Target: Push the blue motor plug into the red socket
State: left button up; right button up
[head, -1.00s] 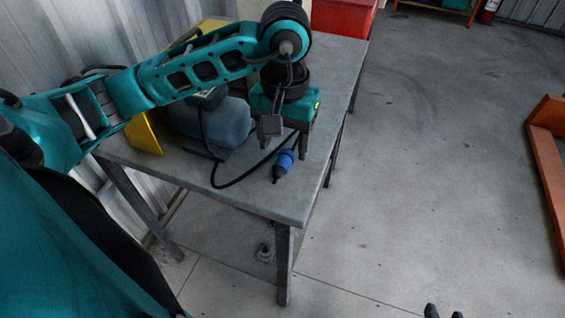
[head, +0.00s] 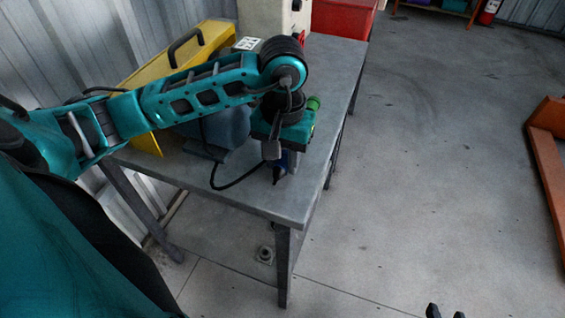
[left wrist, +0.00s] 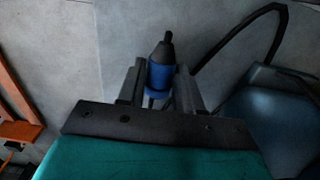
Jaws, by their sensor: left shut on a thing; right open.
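The blue motor plug (head: 283,160) is at the near end of the grey table, with its black cable end towards the front. My left gripper (head: 283,163) is over it with its fingers pointing down. In the left wrist view the plug (left wrist: 161,74) sits between the fingers, which are shut on it. A small red part, possibly the red socket (head: 301,38), shows on the pale box at the back; its opening cannot be made out. My right gripper (head: 445,312) shows only its dark fingertips at the bottom edge, apart and empty.
A blue-grey motor (head: 226,124) stands left of the plug, with a black cable (head: 237,182) looping on the table (head: 262,203). A yellow case (head: 180,70) stands behind it. The pale box (head: 262,18) and a red bin (head: 343,17) are at the back. The table's right side is clear.

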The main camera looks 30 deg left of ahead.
pick_arm(q)
jog(key=c, duration=0.4)
jog(key=shift+r, duration=0.15)
